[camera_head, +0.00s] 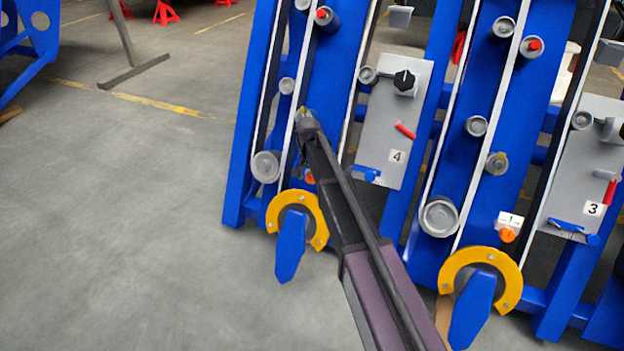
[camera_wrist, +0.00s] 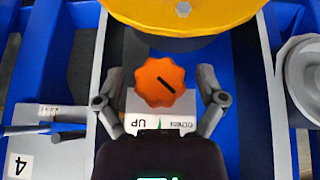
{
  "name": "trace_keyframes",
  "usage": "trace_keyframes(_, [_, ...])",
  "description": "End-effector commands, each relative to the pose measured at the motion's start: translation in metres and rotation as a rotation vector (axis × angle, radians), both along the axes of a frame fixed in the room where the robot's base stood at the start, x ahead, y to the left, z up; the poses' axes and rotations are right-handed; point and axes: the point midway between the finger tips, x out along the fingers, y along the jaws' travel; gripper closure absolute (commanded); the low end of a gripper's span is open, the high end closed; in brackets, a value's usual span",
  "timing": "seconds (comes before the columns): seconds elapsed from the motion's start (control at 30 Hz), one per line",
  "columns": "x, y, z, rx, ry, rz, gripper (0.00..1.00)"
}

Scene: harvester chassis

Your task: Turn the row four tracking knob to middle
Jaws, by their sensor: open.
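The orange tracking knob (camera_wrist: 160,82) of row four is in the middle of the wrist view. It is lobed, and its black line slants from upper left to lower right. A white label plate (camera_wrist: 158,119), upside down here, reads UP, with a second, less clear word beside it and a green mark between. My gripper (camera_wrist: 161,77) is open, one finger on each side of the knob, with gaps and no clear contact. In the head view the knob (camera_head: 310,177) shows partly behind my arm, which hides the fingers there.
A yellow ring (camera_wrist: 185,15) sits close beside the knob. A grey panel marked 4 (camera_head: 408,110) with a black knob and red handle stands right of my arm. Row three (camera_head: 592,150) is farther right, with its own orange knob (camera_head: 508,235).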

Motion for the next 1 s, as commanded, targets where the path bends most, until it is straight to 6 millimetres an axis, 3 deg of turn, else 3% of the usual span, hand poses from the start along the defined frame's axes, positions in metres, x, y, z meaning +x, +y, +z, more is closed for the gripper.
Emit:
trace_keyframes(0.03, [0.0001, -0.0001, 0.0000, 0.000, 0.000, 0.000, 0.19])
trace_keyframes(0.2, [0.0000, -0.0002, 0.0000, 0.000, 0.000, 0.000, 0.70])
trace_keyframes(0.3, [0.0000, -0.0003, -0.0001, 0.000, 0.000, 0.000, 0.93])
trace_keyframes(0.67, [-0.0006, -0.0011, -0.0007, 0.021, -0.008, -0.015, 0.93])
trace_keyframes(1.0, [-0.0023, -0.0023, -0.0022, 0.155, -0.055, -0.097, 0.93])
